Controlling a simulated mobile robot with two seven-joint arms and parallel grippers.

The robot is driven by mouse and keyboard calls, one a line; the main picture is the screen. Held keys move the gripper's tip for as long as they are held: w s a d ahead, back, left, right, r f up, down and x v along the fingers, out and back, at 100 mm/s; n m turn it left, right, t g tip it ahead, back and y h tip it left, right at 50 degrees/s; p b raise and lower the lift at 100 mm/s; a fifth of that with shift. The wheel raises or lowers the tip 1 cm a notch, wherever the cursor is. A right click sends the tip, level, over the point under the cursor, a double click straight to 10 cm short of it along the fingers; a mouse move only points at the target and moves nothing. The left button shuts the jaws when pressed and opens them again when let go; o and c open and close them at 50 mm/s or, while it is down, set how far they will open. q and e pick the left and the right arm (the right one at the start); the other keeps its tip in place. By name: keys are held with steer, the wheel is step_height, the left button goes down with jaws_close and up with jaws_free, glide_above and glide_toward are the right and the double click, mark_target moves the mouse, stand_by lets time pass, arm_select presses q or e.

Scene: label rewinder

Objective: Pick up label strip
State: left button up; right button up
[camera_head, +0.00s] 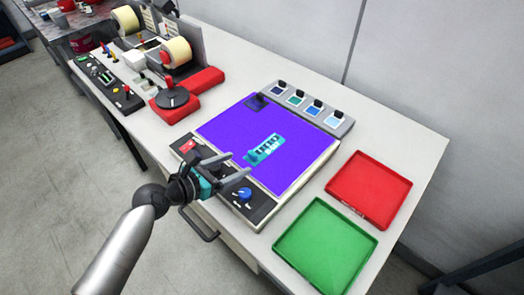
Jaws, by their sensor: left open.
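The label strip (264,149) is a small teal piece with dark marks. It lies on the purple panel (299,164) of the device in the middle of the table. My left gripper (239,167) is open and empty, its fingers pointing at the strip from the lower left. It appears a little short of the strip, over the panel's near-left edge. I cannot tell its exact height. My right gripper is not in view.
A red tray (369,188) and a green tray (325,247) stand right of the panel. A row of colour swatches (307,106) sits behind it. The rewinder with label rolls (176,52) and a red base (199,84) is at upper left. A blue knob (244,194) is near my gripper.

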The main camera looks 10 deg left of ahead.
mark_target(251, 156)
arm_select(q)
steer(key=shift+b+x, duration=0.65)
steer(key=shift+x, duration=2.3)
steer(key=shift+a, duration=0.1)
jaws_close()
steer(key=shift+r, duration=0.15)
